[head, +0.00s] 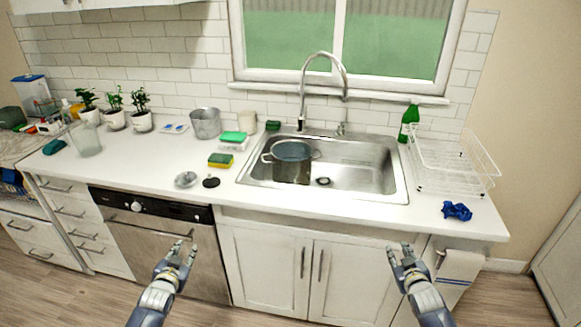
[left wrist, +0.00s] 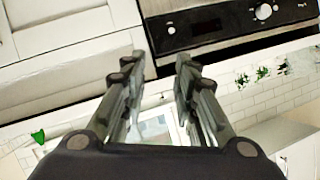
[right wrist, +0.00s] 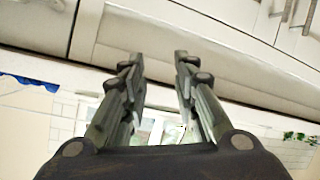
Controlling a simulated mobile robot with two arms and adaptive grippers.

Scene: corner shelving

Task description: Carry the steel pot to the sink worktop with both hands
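The steel pot (head: 291,163) stands upright in the left part of the sink basin, with a handle on each side near its rim. The sink (head: 370,190) is set into the white worktop (head: 240,198). My left gripper (head: 182,252) is open and empty, in front of the dishwasher and below the worktop edge; its spread fingers show in the left wrist view (left wrist: 160,75). My right gripper (head: 402,252) is open and empty, in front of the sink cabinet; its parted fingers show in the right wrist view (right wrist: 158,75). Neither gripper touches the pot.
The faucet (head: 324,75) rises behind the pot. Sponges (head: 220,160), a drain strainer (head: 186,179) and a metal bucket (head: 206,123) stand left of the sink. A green bottle (head: 409,122), a wire dish rack (head: 450,165) and a blue cloth (head: 457,211) are at right.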

